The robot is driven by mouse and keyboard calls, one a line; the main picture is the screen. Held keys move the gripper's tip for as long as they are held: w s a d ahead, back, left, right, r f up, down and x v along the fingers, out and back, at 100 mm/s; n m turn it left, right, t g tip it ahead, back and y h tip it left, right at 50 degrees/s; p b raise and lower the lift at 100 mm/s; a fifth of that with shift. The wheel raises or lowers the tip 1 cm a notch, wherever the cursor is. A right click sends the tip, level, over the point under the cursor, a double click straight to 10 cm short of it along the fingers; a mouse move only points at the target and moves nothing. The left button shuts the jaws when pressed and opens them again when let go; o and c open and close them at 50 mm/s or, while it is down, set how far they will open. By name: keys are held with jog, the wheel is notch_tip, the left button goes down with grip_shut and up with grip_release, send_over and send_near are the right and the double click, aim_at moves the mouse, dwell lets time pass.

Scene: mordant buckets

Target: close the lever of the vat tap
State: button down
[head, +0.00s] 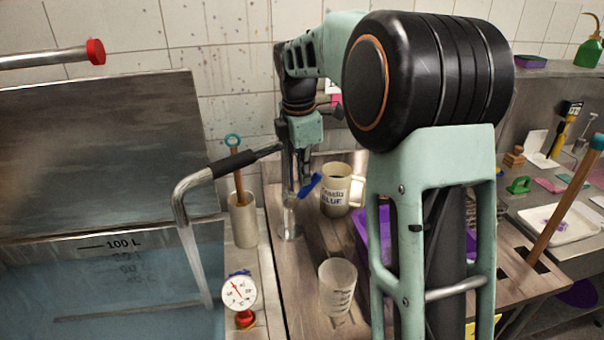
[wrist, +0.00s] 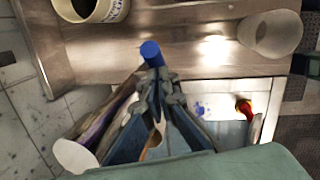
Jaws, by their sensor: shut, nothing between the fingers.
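The vat tap (head: 290,218) is a steel pillar at the vat's right edge, with a spout (head: 181,198) that has a black sleeve and bends down over the vat (head: 110,255). A pale streak like running water drops from the spout end. The tap's lever (head: 311,184) has a blue grip and sticks out to the right of the pillar, tilted. In the wrist view the blue lever end (wrist: 150,50) shows right at the fingertips of my gripper (wrist: 156,76), which is shut and empty. I cannot tell whether they touch. In the head view, my gripper is above the pillar, its fingers partly hidden.
A labelled mug (head: 335,199) and a pale beaker (head: 337,285) stand close right of the tap. A holder with a wooden stick (head: 242,222) and a dial thermometer (head: 239,292) are on the vat side. A purple tray (head: 380,245) lies partly behind my arm.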

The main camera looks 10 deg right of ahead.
jog(key=shift+d, duration=0.2)
jog(key=shift+d+f+y+p, duration=0.3)
jog(key=shift+d+y, duration=0.3)
jog(key=shift+y, duration=0.2)
jog(key=d+f+y+b, duration=0.5)
jog(key=y, duration=0.3)
jog(key=shift+f+m+y, duration=0.25)
jog(key=shift+m+y, duration=0.05)
